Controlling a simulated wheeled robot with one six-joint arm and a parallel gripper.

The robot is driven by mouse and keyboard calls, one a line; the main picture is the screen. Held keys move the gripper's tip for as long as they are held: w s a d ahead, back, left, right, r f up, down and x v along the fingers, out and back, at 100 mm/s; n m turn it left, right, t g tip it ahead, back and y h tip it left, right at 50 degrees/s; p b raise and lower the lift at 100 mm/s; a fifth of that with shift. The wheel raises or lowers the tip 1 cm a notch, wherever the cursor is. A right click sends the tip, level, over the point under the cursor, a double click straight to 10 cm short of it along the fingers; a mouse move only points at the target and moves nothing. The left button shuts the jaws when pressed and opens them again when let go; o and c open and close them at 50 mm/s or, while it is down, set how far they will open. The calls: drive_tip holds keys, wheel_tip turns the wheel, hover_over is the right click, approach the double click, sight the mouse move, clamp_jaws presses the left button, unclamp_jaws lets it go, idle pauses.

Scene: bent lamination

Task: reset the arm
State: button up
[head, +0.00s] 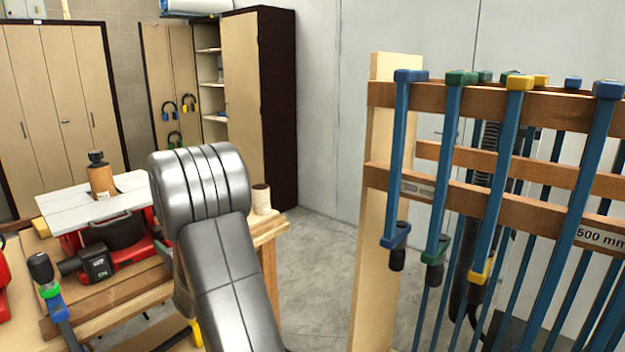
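My arm (230,270) rises from the bottom edge in the middle of the head view, with silver and dark grey links. It bends at a rounded joint near the workbench. My gripper is not in view, so I cannot see whether it is open or holds something.
A clamp rack (540,101) with several blue bar clamps stands close at right. A wooden workbench (262,232) at left bears a red and black power tool (99,262) and a grey board (75,205). A cabinet (243,110) stands open behind. Bare floor (325,262) shows between bench and rack.

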drive_tip(key=shift+n+p, duration=0.65)
drive_tip(key=shift+n, duration=0.25)
drive_tip(key=shift+d, duration=0.15)
